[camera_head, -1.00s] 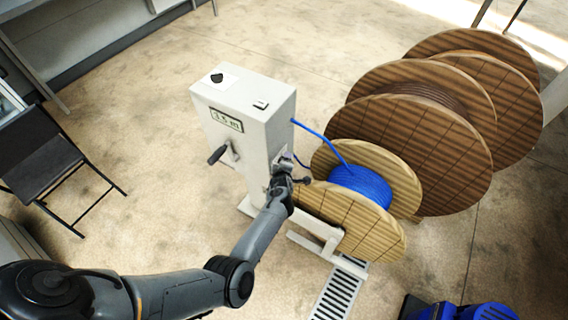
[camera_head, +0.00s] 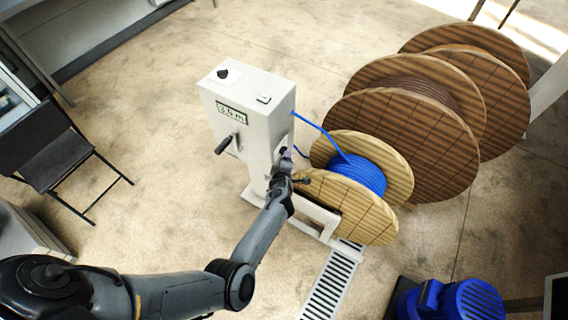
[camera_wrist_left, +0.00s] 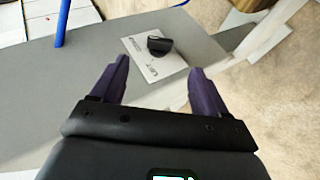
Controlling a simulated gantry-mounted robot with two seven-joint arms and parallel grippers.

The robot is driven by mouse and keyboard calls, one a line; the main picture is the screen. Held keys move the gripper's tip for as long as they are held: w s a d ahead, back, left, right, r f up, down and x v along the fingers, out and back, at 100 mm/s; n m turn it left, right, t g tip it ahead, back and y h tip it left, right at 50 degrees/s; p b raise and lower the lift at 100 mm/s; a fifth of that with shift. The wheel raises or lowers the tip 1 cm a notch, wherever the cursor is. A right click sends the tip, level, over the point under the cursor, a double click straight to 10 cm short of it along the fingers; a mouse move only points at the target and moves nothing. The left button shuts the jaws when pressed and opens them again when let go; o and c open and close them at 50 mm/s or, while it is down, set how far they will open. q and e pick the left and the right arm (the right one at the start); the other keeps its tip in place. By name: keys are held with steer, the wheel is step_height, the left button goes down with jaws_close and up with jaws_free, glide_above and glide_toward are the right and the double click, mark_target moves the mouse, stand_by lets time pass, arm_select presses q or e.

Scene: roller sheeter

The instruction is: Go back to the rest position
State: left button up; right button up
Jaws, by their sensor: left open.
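My left gripper (camera_head: 287,155) is by the cable side of the grey-white machine (camera_head: 272,122), below its top. In the left wrist view my left gripper (camera_wrist_left: 159,66) is open, its two dark purple fingers apart with nothing held between them. Beyond the fingertips, a black knob (camera_wrist_left: 159,44) sits on a white label plate (camera_wrist_left: 152,60) on a grey surface. My right gripper is in neither view.
A small wooden reel (camera_head: 352,205) with blue cable (camera_head: 358,178) stands right of the machine. Larger wooden reels (camera_head: 400,135) stand behind it. A blue motor (camera_head: 462,300) is at the lower right, a black chair (camera_head: 55,158) at the left. Floor between chair and machine is clear.

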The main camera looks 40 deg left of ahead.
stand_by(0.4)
arm_select(q)
steer(key=s+a+r+m+h, duration=0.25)
steer(key=s+r+m, duration=0.25)
steer(key=s+m, duration=0.35)
steer(key=s+d+r+m+g+h, duration=0.1)
steer(key=s+d+r+m+g, duration=0.1)
steer(key=s+d+r+m, duration=0.5)
steer(key=s+d+r+m+g+h, duration=0.1)
steer(key=s+d+m+g+h, duration=0.3)
steer(key=s, duration=0.7)
steer(key=s+d+r+m+y, duration=0.1)
steer(key=s+d+r+m, duration=0.25)
steer(key=s+d, duration=0.45)
step_height(320, 180, up, 28)
steer(key=a+p, duration=0.1)
steer(key=p, duration=2.8)
steer(key=shift+a+r+m, duration=0.2)
steer(key=shift+a+m, duration=0.1)
steer(key=shift+a, duration=0.1)
steer(key=shift+c, duration=0.3)
